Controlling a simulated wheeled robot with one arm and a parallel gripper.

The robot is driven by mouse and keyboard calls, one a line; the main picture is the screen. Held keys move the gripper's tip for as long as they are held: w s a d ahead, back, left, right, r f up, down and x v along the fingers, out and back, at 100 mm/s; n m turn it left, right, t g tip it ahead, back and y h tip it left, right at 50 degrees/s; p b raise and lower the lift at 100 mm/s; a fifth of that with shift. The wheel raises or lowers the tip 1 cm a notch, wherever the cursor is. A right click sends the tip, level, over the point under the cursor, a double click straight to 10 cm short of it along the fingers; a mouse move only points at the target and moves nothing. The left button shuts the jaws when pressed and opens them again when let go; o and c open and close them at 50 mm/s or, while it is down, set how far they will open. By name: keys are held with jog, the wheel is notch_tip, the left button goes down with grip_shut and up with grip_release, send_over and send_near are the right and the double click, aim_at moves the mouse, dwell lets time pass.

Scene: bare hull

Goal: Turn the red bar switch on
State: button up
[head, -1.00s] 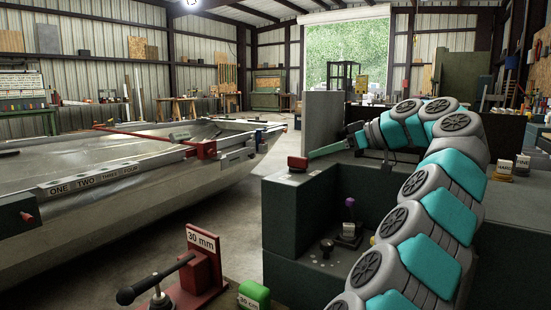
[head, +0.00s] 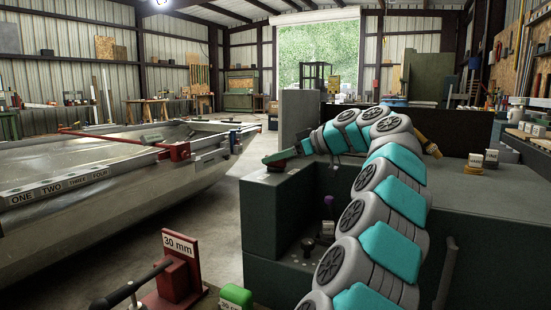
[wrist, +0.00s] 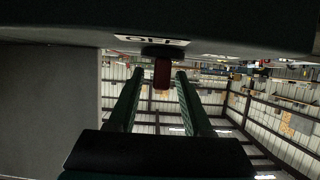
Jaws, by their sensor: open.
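The red bar switch (head: 277,166) is at the far left corner of the dark green console (head: 268,190) in the head view. In the wrist view the red bar (wrist: 162,74) sticks out from a dark round base, beside a white label with upside-down letters. My gripper (wrist: 159,72) is open. Its two green fingers stand on either side of the bar, with gaps showing on both sides. In the head view my gripper (head: 272,158) is at the bar and partly covers it. I cannot tell if the fingertips reach fully past it.
A grey upright panel (head: 299,118) stands behind my gripper. On the console's lower step are a purple-topped lever (head: 328,204) and a black knob (head: 308,243). A metal hull (head: 110,170) lies left, with floor between. A red 30 mm stand (head: 181,262) is in front.

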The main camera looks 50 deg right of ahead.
jog(key=shift+w, duration=0.15)
jog(key=shift+a, duration=0.1)
grip_shut()
dwell(0.4)
